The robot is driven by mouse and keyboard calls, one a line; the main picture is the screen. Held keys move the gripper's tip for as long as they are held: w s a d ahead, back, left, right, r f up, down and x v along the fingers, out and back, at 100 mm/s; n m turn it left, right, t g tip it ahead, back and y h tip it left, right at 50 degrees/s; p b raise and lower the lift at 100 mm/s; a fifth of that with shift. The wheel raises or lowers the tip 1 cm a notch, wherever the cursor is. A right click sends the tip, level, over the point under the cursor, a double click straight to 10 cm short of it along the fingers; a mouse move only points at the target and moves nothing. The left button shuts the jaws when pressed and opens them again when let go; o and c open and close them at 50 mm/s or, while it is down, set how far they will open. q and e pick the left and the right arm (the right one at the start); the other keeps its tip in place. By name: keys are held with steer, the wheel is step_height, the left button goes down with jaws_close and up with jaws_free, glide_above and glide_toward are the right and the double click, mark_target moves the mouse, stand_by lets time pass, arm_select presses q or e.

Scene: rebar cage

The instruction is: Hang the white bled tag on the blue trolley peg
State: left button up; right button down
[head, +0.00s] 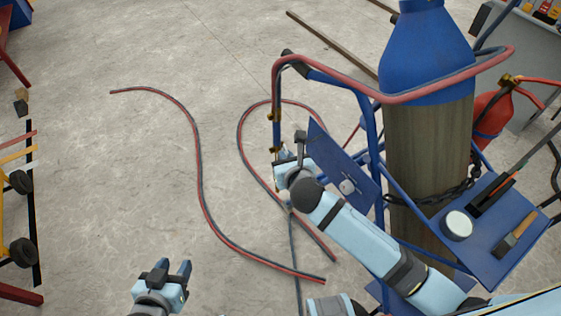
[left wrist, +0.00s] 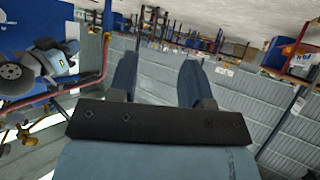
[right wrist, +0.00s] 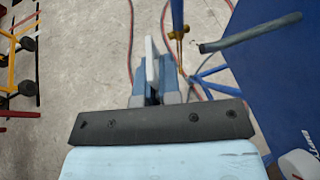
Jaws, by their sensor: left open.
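My right gripper (head: 284,162) is beside the blue trolley's panel (head: 342,168). In the right wrist view the right gripper (right wrist: 158,78) is shut on a thin white slab (right wrist: 151,58), seen nearly edge-on, which looks like the white tag. Its lettering and hole cannot be seen.
The trolley carries a blue-topped cylinder (head: 428,50) with a chain (head: 435,198) and a tray (head: 505,240) holding a white round tin (head: 457,225) and a brush (head: 514,240). A red and grey hose (head: 200,180) lies on the floor. Open floor is at left.

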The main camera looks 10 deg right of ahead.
arm_select(q)
steer(key=shift+a+f, duration=0.1)
steer(key=shift+f, duration=0.2)
arm_select(e)
steer(key=w+d, duration=0.2)
steer(key=d, duration=0.4)
steer(key=shift+w+d+f, duration=0.15)
steer(key=shift+w+f, duration=0.05)
steer(key=shift+f, duration=0.1)
stand_by(0.4)
arm_select(q)
steer(key=shift+r, duration=0.15)
arm_select(e)
steer(key=c, duration=1.2)
jaws_free()
